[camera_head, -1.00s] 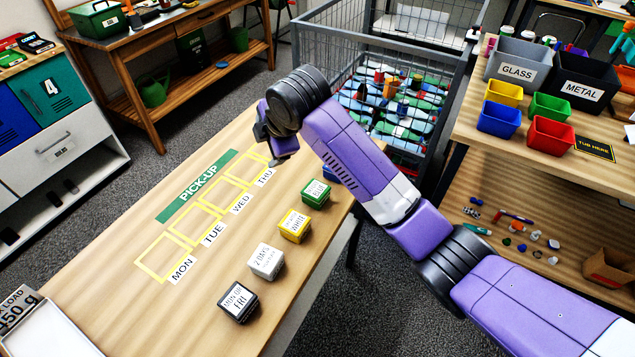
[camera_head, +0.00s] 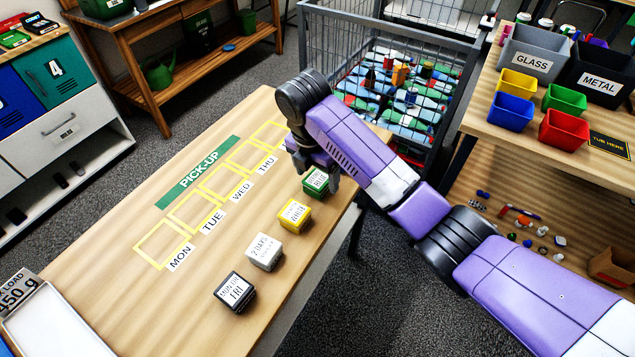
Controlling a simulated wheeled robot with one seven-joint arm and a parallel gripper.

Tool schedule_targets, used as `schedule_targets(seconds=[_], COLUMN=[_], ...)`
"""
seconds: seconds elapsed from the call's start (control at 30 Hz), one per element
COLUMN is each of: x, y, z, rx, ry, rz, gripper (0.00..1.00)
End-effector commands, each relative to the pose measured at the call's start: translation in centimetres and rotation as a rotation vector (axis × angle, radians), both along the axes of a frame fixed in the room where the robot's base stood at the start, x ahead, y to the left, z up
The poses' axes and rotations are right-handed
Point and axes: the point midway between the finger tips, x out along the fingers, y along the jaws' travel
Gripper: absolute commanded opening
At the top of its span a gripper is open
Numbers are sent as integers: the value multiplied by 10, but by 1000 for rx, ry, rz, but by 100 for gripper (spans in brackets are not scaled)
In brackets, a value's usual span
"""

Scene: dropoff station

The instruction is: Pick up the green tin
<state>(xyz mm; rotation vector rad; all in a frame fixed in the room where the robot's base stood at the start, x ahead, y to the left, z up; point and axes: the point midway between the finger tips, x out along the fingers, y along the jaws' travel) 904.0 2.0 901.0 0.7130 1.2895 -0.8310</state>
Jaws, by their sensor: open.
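The green tin (camera_head: 315,183) stands on the wooden pick-up table, at the far end of a row of tins near the table's right edge. It has a white label on its top. My gripper (camera_head: 318,176) is at the green tin, with its fingers pointing down and open. One finger shows just left of the tin and the other near its right side. Whether the fingers touch the tin cannot be told. My arm comes in from the right and hides what lies behind the tin.
A yellow tin (camera_head: 294,216), a white tin (camera_head: 263,252) and a black tin (camera_head: 234,292) stand in a row nearer on the table (camera_head: 130,290). Yellow-outlined day squares lie left of them. A wire cage (camera_head: 340,45) stands behind the table.

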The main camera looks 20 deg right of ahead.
Motion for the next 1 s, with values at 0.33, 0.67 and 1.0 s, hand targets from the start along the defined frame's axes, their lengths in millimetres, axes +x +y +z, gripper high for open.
schedule_targets(seconds=[0.33, 0.67, 1.0], x=[2, 1, 2], y=[-3, -3, -3], z=[-23, -22, -22], rx=[1, 1, 1], ry=[-1, -1, -2], rz=[0, 0, -1], gripper=[78, 35, 6])
